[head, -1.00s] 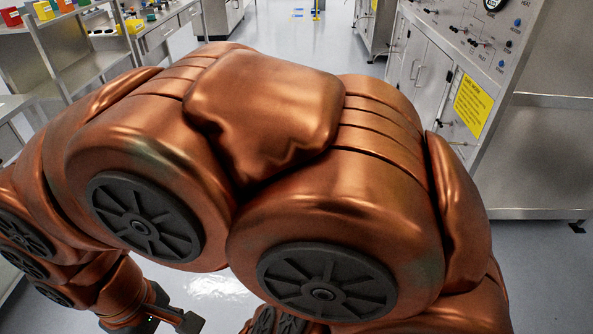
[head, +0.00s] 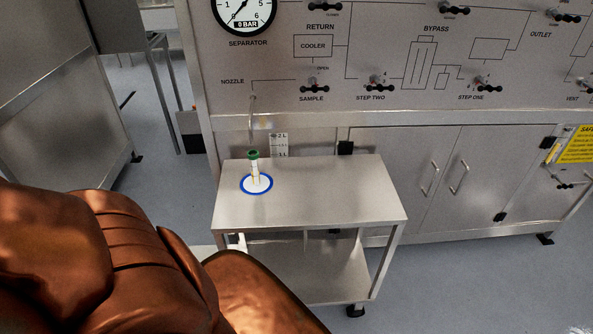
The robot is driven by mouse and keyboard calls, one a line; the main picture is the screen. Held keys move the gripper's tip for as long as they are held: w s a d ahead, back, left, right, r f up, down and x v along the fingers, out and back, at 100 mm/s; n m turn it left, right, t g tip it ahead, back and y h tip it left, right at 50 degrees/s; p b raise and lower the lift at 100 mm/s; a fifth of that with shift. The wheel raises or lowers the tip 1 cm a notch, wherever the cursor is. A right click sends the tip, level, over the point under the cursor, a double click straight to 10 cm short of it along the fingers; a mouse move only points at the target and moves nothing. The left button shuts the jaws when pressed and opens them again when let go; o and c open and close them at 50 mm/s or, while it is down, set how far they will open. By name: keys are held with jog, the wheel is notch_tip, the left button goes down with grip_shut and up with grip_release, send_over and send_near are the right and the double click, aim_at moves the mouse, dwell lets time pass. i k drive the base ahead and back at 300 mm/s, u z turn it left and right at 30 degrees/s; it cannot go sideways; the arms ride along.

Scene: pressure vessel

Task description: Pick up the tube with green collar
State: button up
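The tube with green collar (head: 255,168) stands upright on a white round spot with a blue ring (head: 243,189) on a small steel cart (head: 330,195). Its green collar is at the top, below a thin nozzle pipe (head: 251,125) that comes down from the panel. I cannot tell whether the pipe touches the tube. My gripper is out of view; only my copper arm links show at lower left, apart from the tube.
The panel (head: 350,65) with valves and a gauge (head: 244,10) reading near 0 bar rises behind the cart. Cabinet doors (head: 440,180) are below it. The cart top right of the tube is clear. Open floor (head: 480,290) lies to the right.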

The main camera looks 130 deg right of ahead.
aim_at(253, 154)
jog(key=z, duration=4.45)
jog(key=k, duration=0.5)
jog(key=u, duration=2.1)
jog(key=i, duration=1.7)
jog(key=z, duration=0.15)
